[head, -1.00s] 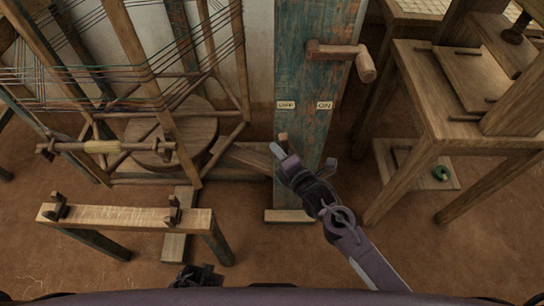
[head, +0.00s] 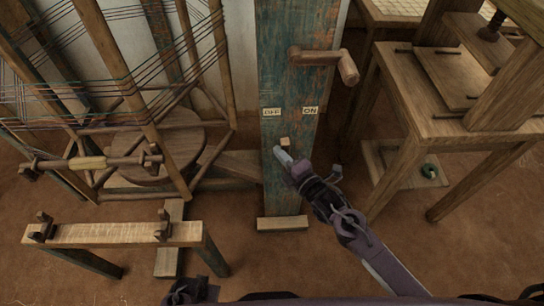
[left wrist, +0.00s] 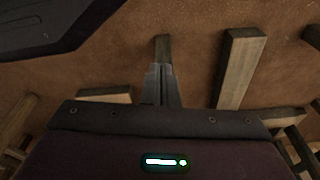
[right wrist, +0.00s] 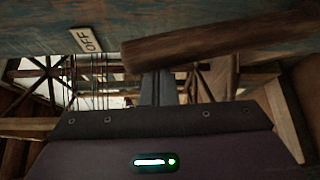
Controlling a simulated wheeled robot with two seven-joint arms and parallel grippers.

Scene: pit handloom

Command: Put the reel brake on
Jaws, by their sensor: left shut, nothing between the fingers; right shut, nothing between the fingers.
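The reel brake lever (head: 285,141) is a wooden bar whose small end shows in front of the blue post (head: 290,65), between the OFF label (head: 271,112) and the ON label (head: 310,110), nearer OFF. My right gripper (head: 281,155) is shut and empty, its tip at the lever's lower left side, seemingly against it. In the right wrist view the lever (right wrist: 215,42) crosses just past the shut fingertips (right wrist: 158,75); exact contact is hard to tell. My left gripper (left wrist: 160,75) is shut and empty, low at the head view's bottom edge.
A wooden crank handle (head: 325,57) sticks out higher on the post. The reel frame with threads (head: 130,80) stands at the left, with a low wooden bench (head: 110,235) before it. A wooden table (head: 480,105) stands at the right.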

